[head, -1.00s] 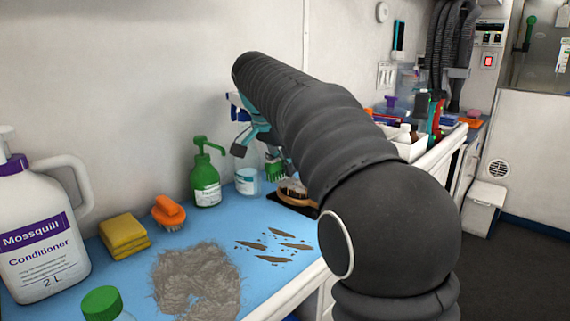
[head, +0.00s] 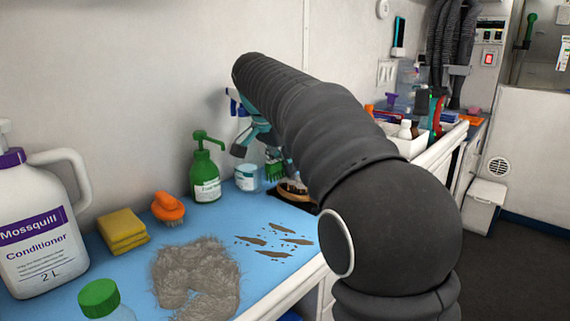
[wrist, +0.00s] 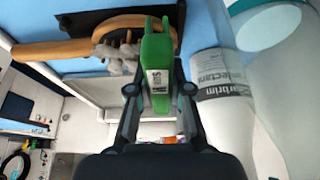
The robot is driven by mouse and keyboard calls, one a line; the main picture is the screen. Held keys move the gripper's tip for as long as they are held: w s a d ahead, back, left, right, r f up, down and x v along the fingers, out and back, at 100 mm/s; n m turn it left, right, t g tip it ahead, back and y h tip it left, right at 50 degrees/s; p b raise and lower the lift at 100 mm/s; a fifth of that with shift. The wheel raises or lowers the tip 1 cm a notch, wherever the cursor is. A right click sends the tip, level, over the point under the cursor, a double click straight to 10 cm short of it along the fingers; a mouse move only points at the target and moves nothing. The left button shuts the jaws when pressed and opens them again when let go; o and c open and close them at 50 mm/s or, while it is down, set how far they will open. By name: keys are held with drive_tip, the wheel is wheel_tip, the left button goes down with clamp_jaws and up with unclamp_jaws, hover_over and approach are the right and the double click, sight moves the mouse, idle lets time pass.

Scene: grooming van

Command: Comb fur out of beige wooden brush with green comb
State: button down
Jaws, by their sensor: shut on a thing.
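My gripper (wrist: 157,95) is shut on the green comb (wrist: 155,65), whose body sticks out between the fingers. In the head view my gripper (head: 257,148) is partly behind my arm, and the comb (head: 275,171) hangs below it by the brush. The beige wooden brush (wrist: 50,50) lies on a dark mat (wrist: 88,20), its handle pointing left in the wrist view. Grey fur (wrist: 122,53) sits in the bristles on its head, right beside the comb. I cannot tell whether the comb touches the bristles. In the head view the brush (head: 293,188) is partly hidden by my arm.
A white labelled bottle (wrist: 222,90) is close to the comb. On the blue counter are a jar (head: 247,180), green pump bottle (head: 206,178), orange brush (head: 167,207), yellow sponges (head: 123,230), a fur pile (head: 190,275), dirt flakes (head: 272,240) and a conditioner jug (head: 35,240).

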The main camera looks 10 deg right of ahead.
drive_tip(key=shift+f, duration=0.2)
drive_tip(key=shift+s+d+b, duration=0.45)
drive_tip(key=shift+s+d, duration=0.1)
drive_tip(key=shift+s, duration=0.25)
drive_tip(key=shift+s+d+b, duration=0.4)
drive_tip(key=shift+s+d, duration=0.1)
drive_tip(key=shift+s, duration=0.3)
drive_tip(key=shift+s+d+b, duration=0.45)
drive_tip(key=shift+s+d, duration=0.1)
drive_tip(key=shift+s, duration=0.25)
drive_tip(key=shift+f, duration=0.1)
drive_tip(key=shift+w, duration=0.15)
drive_tip(key=shift+w+a+r+p, duration=0.1)
drive_tip(key=shift+w+a+p, duration=0.7)
drive_tip(key=shift+w+p, duration=0.25)
drive_tip(key=shift+w+a+r+p, duration=0.1)
drive_tip(key=shift+w+a+p, duration=0.8)
drive_tip(key=shift+w, duration=0.25)
drive_tip(key=shift+w+d+f, duration=0.1)
drive_tip(key=shift+w+d, duration=0.05)
